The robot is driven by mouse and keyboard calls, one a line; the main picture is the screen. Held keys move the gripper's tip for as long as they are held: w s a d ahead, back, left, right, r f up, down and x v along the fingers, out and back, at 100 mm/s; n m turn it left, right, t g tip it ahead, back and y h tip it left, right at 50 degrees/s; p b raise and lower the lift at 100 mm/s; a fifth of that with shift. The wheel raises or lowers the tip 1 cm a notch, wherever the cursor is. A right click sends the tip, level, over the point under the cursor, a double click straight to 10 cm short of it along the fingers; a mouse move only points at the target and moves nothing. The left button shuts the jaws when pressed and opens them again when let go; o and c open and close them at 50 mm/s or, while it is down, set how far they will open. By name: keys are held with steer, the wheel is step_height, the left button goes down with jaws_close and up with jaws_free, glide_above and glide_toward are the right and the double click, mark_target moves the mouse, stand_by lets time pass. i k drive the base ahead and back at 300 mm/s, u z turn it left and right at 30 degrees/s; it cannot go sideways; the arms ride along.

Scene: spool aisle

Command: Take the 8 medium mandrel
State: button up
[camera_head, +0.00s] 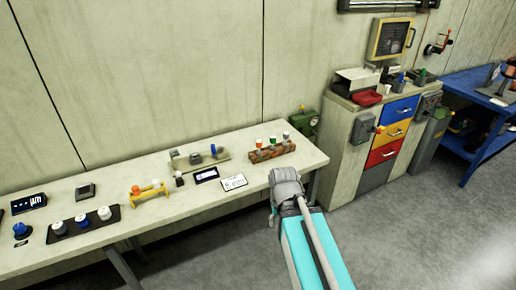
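A white card (234,182) that seems to read "8 mm" lies at the front edge of the long table. Which piece is the medium 8 mandrel I cannot tell. My teal arm link with its grey joint reaches up from the bottom, just right of the card and in front of the table's right end. The fingers of my gripper do not show.
The long pale table (190,212) also bears a yellow stand (149,192), a dark tray (86,223) with several knobs, a grey block stand (200,159) and a dark label (206,174). A drawer cabinet (345,177) and blue bench (477,150) stand right. Floor is clear lower right.

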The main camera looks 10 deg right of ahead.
mark_target(259, 143)
steer(key=z, duration=0.05)
steer(key=i, duration=1)
steer(key=u, duration=0.05)
